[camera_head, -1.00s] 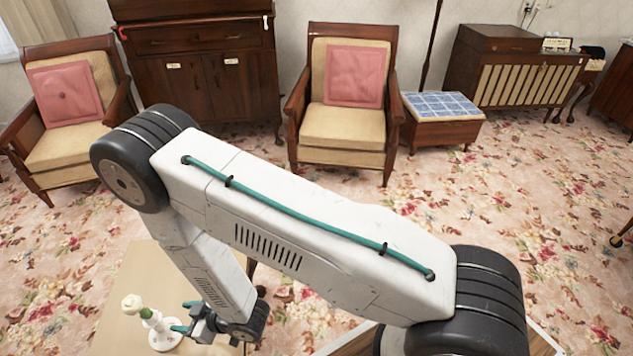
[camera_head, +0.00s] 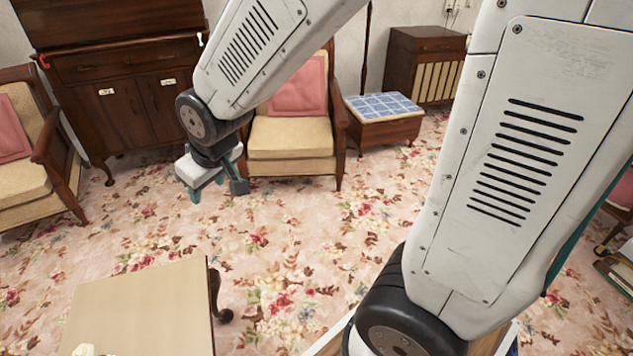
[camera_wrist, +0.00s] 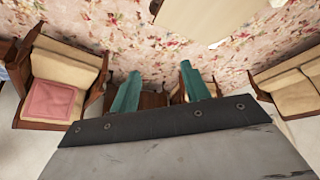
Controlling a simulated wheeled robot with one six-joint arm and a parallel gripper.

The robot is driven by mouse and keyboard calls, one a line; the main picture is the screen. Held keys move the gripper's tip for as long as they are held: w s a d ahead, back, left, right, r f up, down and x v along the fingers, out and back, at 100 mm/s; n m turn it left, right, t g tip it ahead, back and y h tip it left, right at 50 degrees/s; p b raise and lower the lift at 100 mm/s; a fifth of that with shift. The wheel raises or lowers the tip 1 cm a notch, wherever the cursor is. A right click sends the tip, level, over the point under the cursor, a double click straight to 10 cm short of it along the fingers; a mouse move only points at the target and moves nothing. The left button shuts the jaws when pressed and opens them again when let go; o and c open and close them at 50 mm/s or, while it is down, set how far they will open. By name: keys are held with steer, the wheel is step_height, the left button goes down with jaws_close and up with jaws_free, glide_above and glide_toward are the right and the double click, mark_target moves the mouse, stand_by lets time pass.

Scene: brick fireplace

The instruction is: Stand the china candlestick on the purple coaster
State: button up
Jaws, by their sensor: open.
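The white top of what looks like the china candlestick (camera_head: 84,350) just shows at the bottom edge of the head view, by the front of the light wooden table; the rest of it is cut off. My gripper (camera_head: 216,193) is raised above the carpet beyond the table, well apart from the candlestick. In the wrist view its two green fingers (camera_wrist: 160,72) are spread with nothing between them. A small white shape (camera_wrist: 217,44) shows at the table's edge in the wrist view, too small to name surely. I see no purple coaster in any view.
The light wooden table (camera_head: 140,305) has a bare top where visible. Beyond it is open floral carpet (camera_head: 290,250). An armchair with a pink cushion (camera_head: 290,140) and a blue-topped stool (camera_head: 385,107) stand behind, with a dark cabinet (camera_head: 130,105) to the left.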

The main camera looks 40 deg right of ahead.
steer(key=s+d+r+m+g, duration=0.1)
steer(key=s+d+r, duration=0.2)
steer(key=s, duration=0.4)
steer(key=s+d+r+m+g, duration=0.1)
steer(key=s+d+r, duration=0.2)
steer(key=s, duration=0.5)
steer(key=s+d+r+m+g+h, duration=0.1)
steer(key=s+d+r+g, duration=0.1)
steer(key=s, duration=0.6)
steer(key=shift+d+r, duration=0.5)
steer(key=shift+r, duration=0.25)
